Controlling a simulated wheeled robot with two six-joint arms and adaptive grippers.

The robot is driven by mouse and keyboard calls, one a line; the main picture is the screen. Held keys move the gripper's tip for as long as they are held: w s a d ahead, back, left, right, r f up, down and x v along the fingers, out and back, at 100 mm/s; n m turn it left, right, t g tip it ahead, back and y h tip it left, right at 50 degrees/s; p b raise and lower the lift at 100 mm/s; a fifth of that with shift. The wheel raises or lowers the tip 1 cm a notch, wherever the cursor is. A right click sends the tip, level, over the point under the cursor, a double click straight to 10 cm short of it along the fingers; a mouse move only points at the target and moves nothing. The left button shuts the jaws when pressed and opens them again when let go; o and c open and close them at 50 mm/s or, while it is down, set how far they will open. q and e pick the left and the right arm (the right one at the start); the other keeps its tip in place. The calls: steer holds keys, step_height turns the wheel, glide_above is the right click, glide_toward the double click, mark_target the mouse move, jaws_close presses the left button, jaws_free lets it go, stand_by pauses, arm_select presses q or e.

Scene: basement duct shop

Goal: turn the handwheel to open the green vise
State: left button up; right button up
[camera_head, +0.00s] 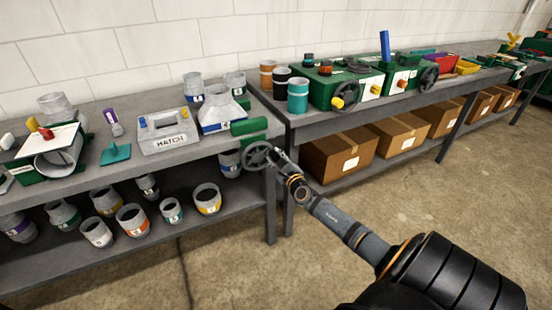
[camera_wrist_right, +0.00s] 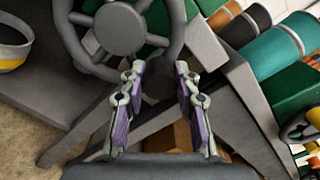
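The green vise (camera_head: 250,127) sits at the right front corner of the left bench in the head view. Its dark grey spoked handwheel (camera_head: 257,156) faces out from the bench's front. My right gripper (camera_head: 274,157) is at the wheel's right side. In the right wrist view the wheel (camera_wrist_right: 122,30) fills the upper left. My right gripper (camera_wrist_right: 159,68) is open there, with its two fingers apart. The lower right rim is at the fingertips; I cannot tell if they touch it. The vise's jaw gap is not clear. My left gripper is not in view.
A grey block marked "HATCH" (camera_head: 168,133) and a grey-and-blue funnel piece (camera_head: 222,115) stand left of the vise. Three cans, including a teal one (camera_head: 298,95), stand on the right bench. Cardboard boxes (camera_head: 340,153) fill its lower shelf. The floor in front is clear.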

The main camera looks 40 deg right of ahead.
steer(key=o, duration=0.4)
steer(key=shift+w+r, duration=0.15)
steer(key=shift+r, duration=0.15)
steer(key=shift+o, duration=0.2)
steer(key=shift+f, duration=0.2)
steer(key=v, duration=1.2)
